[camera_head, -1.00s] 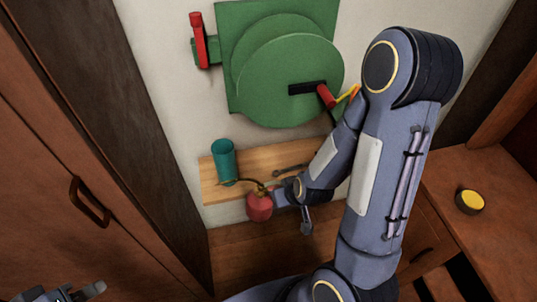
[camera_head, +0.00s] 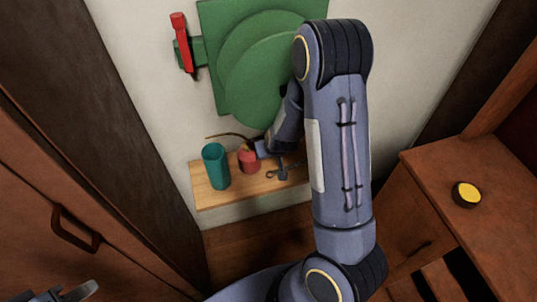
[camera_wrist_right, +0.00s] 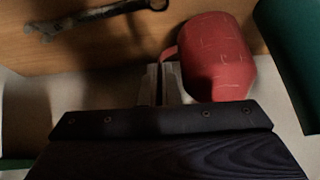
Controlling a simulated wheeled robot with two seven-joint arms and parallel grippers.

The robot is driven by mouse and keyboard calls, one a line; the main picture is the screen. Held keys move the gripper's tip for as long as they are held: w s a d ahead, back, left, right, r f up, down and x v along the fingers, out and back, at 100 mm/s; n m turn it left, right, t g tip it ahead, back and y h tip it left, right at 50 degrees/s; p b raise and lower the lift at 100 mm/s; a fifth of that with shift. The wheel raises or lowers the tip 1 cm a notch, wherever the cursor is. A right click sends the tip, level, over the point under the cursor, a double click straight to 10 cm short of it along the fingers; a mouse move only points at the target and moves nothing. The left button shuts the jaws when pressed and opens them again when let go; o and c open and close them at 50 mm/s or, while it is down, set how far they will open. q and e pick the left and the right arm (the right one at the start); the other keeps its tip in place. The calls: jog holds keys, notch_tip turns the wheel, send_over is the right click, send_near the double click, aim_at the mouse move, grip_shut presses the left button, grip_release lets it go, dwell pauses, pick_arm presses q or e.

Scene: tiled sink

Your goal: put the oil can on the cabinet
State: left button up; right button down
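The oil can (camera_head: 249,161) is red with a thin dark spout pointing left. In the head view it shows in front of or above the wooden wall shelf, beside the teal cup; whether it touches the shelf I cannot tell. My right gripper (camera_head: 268,150) is at the can's right side. In the right wrist view the red can (camera_wrist_right: 218,55) has its handle between the fingers (camera_wrist_right: 165,85), which look shut on it. A brown wooden cabinet (camera_head: 475,165) stands at the right. My left gripper (camera_head: 68,293) is partly cut off at the lower left, away from the can.
The teal cup (camera_head: 215,166) stands on the shelf (camera_head: 205,199) just left of the can. A wrench (camera_head: 285,172) lies on the right part. A green wall-mounted machine (camera_head: 250,70) is above. A round yellow-topped object (camera_head: 466,194) sits on the cabinet, with bare top around it.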

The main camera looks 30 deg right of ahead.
jog(key=shift+w+d+f+b, duration=0.1)
jog(key=shift+w+f+b, duration=0.15)
jog(key=shift+f, duration=0.7)
jog(key=shift+w+f+b, duration=0.1)
jog(key=shift+w+f, duration=0.1)
jog(key=shift+f, duration=0.7)
jog(key=c, duration=1.6)
grip_release()
jog(key=shift+c, duration=0.2)
jog(key=shift+r, duration=0.1)
